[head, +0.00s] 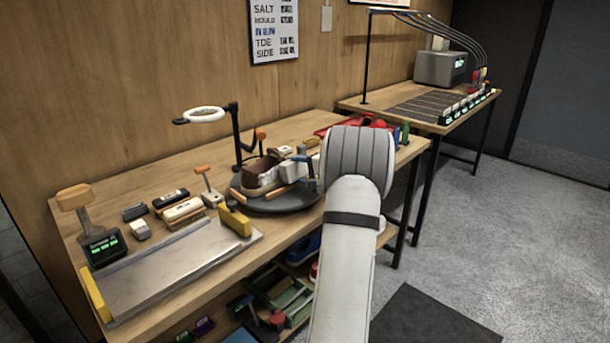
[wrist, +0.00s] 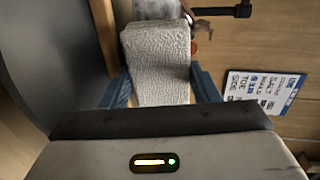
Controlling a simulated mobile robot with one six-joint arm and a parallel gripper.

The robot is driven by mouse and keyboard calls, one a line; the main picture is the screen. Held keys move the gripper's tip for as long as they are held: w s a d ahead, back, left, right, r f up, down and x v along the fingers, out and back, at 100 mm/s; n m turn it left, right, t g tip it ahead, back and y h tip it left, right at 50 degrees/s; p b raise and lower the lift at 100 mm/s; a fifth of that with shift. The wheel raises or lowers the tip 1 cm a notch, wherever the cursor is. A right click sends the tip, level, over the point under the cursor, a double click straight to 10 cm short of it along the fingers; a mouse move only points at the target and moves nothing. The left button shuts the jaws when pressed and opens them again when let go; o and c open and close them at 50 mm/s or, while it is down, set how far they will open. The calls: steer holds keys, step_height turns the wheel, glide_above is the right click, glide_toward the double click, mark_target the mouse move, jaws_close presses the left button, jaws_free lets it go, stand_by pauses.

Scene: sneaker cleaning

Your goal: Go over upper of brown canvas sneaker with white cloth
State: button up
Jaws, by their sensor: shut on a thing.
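The brown sneaker (head: 259,168) with a pale sole sits on a dark round turntable (head: 284,206) on the workbench. My gripper (head: 303,158) is at the right end of the sneaker, low over the turntable, and my arm hides part of that side. In the wrist view, my gripper's blue fingers (wrist: 160,84) are shut on a white textured cloth (wrist: 158,55), which extends beyond the fingertips. The turntable fills the left of that view. I cannot tell whether the cloth touches the sneaker's upper.
A ring lamp (head: 205,115) on a black stand rises behind the turntable. Brushes (head: 184,210) and a metal tray (head: 170,270) with yellow end blocks lie to the left. A second table (head: 385,101) stands at the back right.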

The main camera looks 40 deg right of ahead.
mark_target(292, 175)
steer(key=shift+a+f+b, duration=0.15)
steer(key=shift+a+b, duration=0.4)
steer(key=shift+a, duration=0.3)
steer(key=shift+s+a+f+b, duration=0.1)
steer(key=shift+a+f+b, duration=0.1)
steer(key=shift+a+b, duration=0.6)
steer(key=shift+a+r+b, duration=0.15)
steer(key=shift+a+b, duration=1)
steer(key=shift+s+a+f+b, duration=0.1)
steer(key=shift+a+f+b, duration=0.1)
steer(key=shift+a+b, duration=0.8)
steer(key=shift+a+r+b, duration=0.1)
steer(key=shift+a+b, duration=0.8)
steer(key=shift+a, duration=0.05)
steer(key=shift+b, duration=0.4)
